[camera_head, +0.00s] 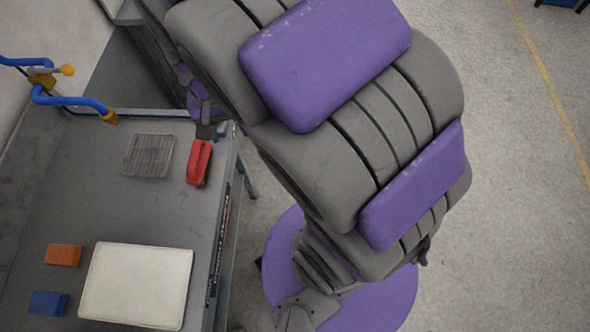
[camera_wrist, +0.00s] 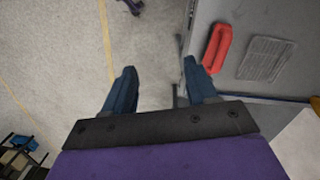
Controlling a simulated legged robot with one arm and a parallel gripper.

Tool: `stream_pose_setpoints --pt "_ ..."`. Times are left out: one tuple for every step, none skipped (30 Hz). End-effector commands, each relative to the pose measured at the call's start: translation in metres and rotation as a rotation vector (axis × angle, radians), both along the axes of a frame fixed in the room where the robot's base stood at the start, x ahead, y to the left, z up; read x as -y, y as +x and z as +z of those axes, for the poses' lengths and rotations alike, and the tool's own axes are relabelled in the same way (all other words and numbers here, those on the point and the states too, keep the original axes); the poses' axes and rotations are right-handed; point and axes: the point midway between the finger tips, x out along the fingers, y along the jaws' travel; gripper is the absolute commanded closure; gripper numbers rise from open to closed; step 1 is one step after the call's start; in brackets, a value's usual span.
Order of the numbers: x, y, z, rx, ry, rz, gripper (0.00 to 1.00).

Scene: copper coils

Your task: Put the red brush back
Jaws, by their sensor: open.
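The red brush (camera_head: 199,163) lies on the grey table top (camera_head: 130,215), close to its right edge and beside a wire rack. In the wrist view the red brush (camera_wrist: 222,42) is beyond and to the right of my right-hand finger, apart from it. My gripper (camera_wrist: 159,82) is open with two blue fingers spread and nothing between them; the gap looks onto the floor beside the table edge. In the head view only a dark bit of the gripper shows just above the brush; my arm hides the rest.
A wire rack (camera_head: 149,155) lies left of the brush. A white slab (camera_head: 136,285), an orange block (camera_head: 63,255) and a blue block (camera_head: 48,303) lie nearer the bottom. Blue bent pipes (camera_head: 70,102) stand at the top left. The table middle is clear.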

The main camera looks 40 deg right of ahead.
Motion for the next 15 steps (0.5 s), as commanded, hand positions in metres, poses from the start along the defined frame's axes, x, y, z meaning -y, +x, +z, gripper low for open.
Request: stream_pose_setpoints --pt "0.007 -0.016 0.009 0.0 0.006 0.027 0.43" --pt "0.01 -0.027 0.014 -0.003 0.01 0.047 0.43" --pt "0.015 -0.041 0.018 -0.011 0.013 0.075 0.43" --pt "0.019 -0.052 0.021 -0.018 0.016 0.098 0.43" --pt "0.022 -0.063 0.025 -0.022 0.02 0.119 0.43" --pt "0.025 -0.077 0.029 -0.029 0.026 0.148 0.43" --pt "0.028 -0.088 0.031 -0.033 0.029 0.171 0.43" --pt "0.03 -0.099 0.033 -0.037 0.033 0.194 0.43" --pt "0.033 -0.112 0.035 -0.045 0.037 0.224 0.43" --pt "0.035 -0.122 0.036 -0.048 0.039 0.246 0.43" --pt "0.037 -0.131 0.038 -0.051 0.042 0.265 0.43" --pt "0.039 -0.142 0.039 -0.058 0.045 0.291 0.43" --pt "0.04 -0.15 0.039 -0.063 0.047 0.31 0.43" --pt "0.041 -0.156 0.039 -0.066 0.049 0.325 0.43" --pt "0.042 -0.164 0.039 -0.07 0.052 0.344 0.43"
